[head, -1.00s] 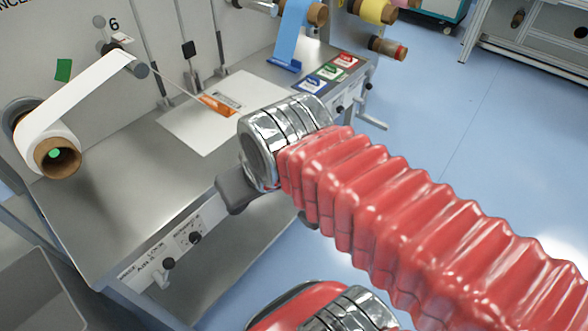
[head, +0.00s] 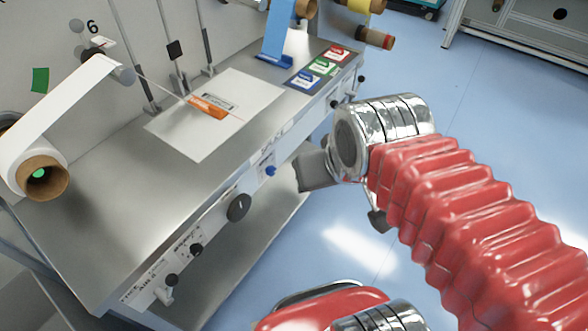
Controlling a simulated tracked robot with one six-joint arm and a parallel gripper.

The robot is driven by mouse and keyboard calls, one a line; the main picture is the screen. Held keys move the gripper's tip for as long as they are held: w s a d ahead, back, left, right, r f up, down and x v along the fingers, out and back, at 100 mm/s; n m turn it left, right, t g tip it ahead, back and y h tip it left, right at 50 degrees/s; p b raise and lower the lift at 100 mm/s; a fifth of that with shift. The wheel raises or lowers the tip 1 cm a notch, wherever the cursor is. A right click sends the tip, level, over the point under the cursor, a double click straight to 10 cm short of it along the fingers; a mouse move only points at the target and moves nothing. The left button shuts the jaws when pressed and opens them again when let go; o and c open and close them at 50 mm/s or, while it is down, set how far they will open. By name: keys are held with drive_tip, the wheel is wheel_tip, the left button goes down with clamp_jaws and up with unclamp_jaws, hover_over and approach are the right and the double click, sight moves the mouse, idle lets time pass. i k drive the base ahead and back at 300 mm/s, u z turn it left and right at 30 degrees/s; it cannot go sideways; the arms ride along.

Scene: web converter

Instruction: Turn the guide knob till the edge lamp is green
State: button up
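A large black knob (head: 239,207) sits on the front face of the steel machine table, with a blue knob (head: 270,170) up and right of it. Smaller dark knobs (head: 196,250) sit lower left on the same face. The labels are too small to read, so I cannot tell which is the guide knob. I cannot pick out an edge lamp. My gripper (head: 318,170) is grey, at the end of my chrome and red arm, in front of and right of the blue knob, apart from the knobs. Its fingers are not clearly shown.
The steel table (head: 110,205) carries a white sheet (head: 185,135) with an orange piece (head: 208,107). Blue, green and red labelled tiles (head: 322,68) lie at the far end. A white roll (head: 40,172) hangs at the left.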

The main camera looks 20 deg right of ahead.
sight(271, 170)
drive_tip(key=z, duration=0.65)
drive_tip(key=k, duration=1.05)
drive_tip(key=u, duration=1.3)
drive_tip(key=i, duration=1)
drive_tip(key=u, duration=0.1)
